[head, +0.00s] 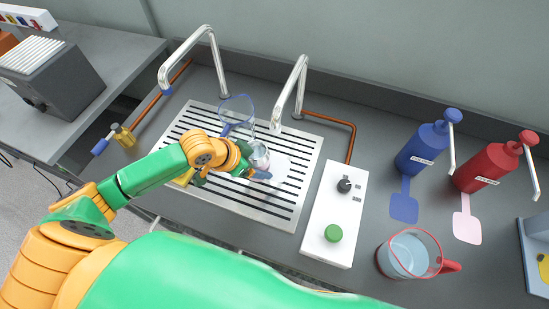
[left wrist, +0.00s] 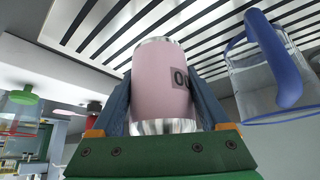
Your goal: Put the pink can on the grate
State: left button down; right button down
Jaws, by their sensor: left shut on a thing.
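The pink can (left wrist: 162,85) has silver ends and a dark label with characters on it. My left gripper (left wrist: 165,112) is shut on its sides in the left wrist view. In the head view the can (head: 260,156) is partly hidden by my left gripper (head: 258,170), over the middle of the slotted metal grate (head: 225,204). The grate's slots (left wrist: 228,24) also show behind the can in the left wrist view. I cannot tell whether the can touches the grate. My right gripper is not in view.
A clear jug with a blue handle (head: 238,112) stands close behind the can. Two bent metal taps (head: 299,80) rise behind the grate. A white control box (head: 334,205) with a green button is to the right, then a red-rimmed jug (head: 405,262) and blue (head: 424,150) and red (head: 490,163) pump bottles.

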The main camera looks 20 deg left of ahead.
aim_at(257, 162)
pick_arm(q)
jog(key=w+d, duration=0.2)
jog(key=w, duration=0.1)
jog(key=w+d, duration=0.1)
jog(key=shift+w+d, duration=0.25)
jog(key=shift+w, duration=0.1)
notch_tip(257, 162, down, 3)
jog(key=shift+r+p, duration=0.1)
jog(key=shift+p, duration=0.2)
jog(key=shift+a+f, duration=0.1)
jog(key=shift+f, duration=0.2)
jog(key=shift+f, duration=0.15)
grip_release()
jog(key=shift+s+r, duration=0.15)
jog(key=shift+r, duration=0.25)
jog(key=p+v, duration=0.1)
jog(key=v, duration=1)
jog(key=shift+s+a+r, duration=0.1)
jog(key=shift+a+r, duration=0.05)
jog(key=shift+r, duration=0.05)
